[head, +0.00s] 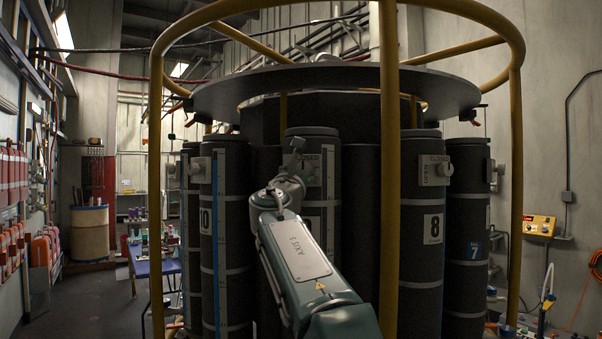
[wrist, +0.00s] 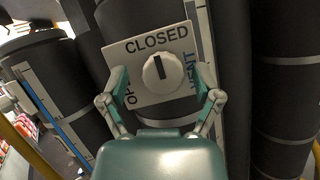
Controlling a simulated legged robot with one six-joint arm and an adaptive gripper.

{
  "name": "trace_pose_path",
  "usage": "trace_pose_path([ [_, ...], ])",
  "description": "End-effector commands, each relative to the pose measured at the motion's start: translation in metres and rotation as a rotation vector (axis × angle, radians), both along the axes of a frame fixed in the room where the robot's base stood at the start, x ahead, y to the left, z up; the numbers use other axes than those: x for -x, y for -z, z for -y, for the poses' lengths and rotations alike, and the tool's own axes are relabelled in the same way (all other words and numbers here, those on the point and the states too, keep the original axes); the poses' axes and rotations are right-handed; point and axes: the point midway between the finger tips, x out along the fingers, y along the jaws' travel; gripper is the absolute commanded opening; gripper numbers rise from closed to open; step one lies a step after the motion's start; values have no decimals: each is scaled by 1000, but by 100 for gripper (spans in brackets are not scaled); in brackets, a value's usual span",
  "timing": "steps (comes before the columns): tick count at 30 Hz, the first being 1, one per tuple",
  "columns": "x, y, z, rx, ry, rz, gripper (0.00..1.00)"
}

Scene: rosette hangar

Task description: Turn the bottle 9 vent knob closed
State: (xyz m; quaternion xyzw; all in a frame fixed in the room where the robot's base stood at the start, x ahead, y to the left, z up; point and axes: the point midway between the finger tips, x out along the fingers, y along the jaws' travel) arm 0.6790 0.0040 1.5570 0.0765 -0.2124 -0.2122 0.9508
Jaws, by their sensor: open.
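The vent knob (wrist: 158,74) is a round, pale knob on a white plate (wrist: 122,52) marked CLOSED, OPEN and VENT. Its dark line runs roughly up and down in the wrist view, its upper end toward the word CLOSED. My gripper (wrist: 162,82) is open, one finger on each side of the knob with visible gaps; I cannot tell its exact depth to the knob. In the head view my gripper (head: 296,158) is in front of the dark bottle (head: 312,133) between bottles 10 and 8. My arm hides that bottle's number and most of its knob.
Bottle 10 (head: 222,240) stands to the left, bottle 8 (head: 422,260) and bottle 7 (head: 467,215) to the right. A yellow post (head: 389,200) stands close to the right of my arm, part of a yellow frame. A blue table (head: 155,268) is at left; floor beyond it is open.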

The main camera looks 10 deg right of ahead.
Motion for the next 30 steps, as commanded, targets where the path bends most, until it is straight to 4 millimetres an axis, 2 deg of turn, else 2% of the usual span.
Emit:
trace_pose_path([
  [5, 1, 0, 0, 0, 1, 0, 82],
  [11, 13, 5, -6, 1, 1, -2, 82],
  [20, 41, 19, -23, 2, -1, -2, 82],
  [30, 80, 38, -46, 1, -3, -2, 82],
])
